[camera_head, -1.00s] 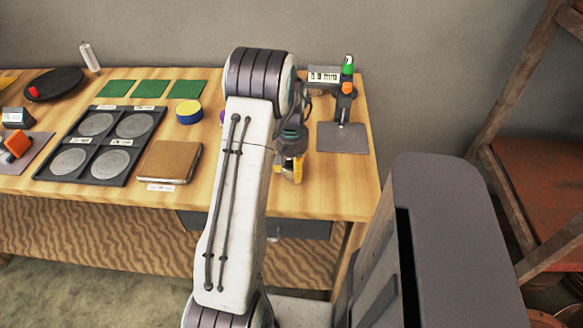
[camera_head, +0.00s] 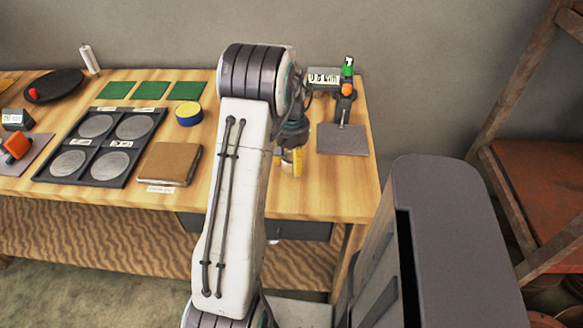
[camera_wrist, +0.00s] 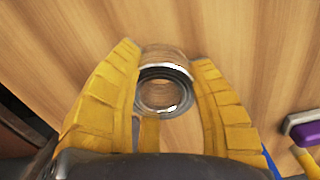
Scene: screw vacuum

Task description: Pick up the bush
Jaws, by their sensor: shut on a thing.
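The bush (camera_wrist: 178,72) is a short shiny metal ring with a dark inner rim, seen from above in the wrist view. It sits between the two yellow fingers of my gripper (camera_wrist: 165,100), which is shut on it. Bench wood shows through its hole. I cannot tell whether the bush touches the bench or is just above it. The bush cannot be made out there.
A grey stand (camera_head: 343,138) with orange and green parts is behind right of my gripper. A brown block (camera_head: 170,163), a dark tray (camera_head: 90,172) with round discs and a yellow-blue roll (camera_head: 188,113) lie left. A purple-and-white item (camera_wrist: 303,127) is right in the wrist view.

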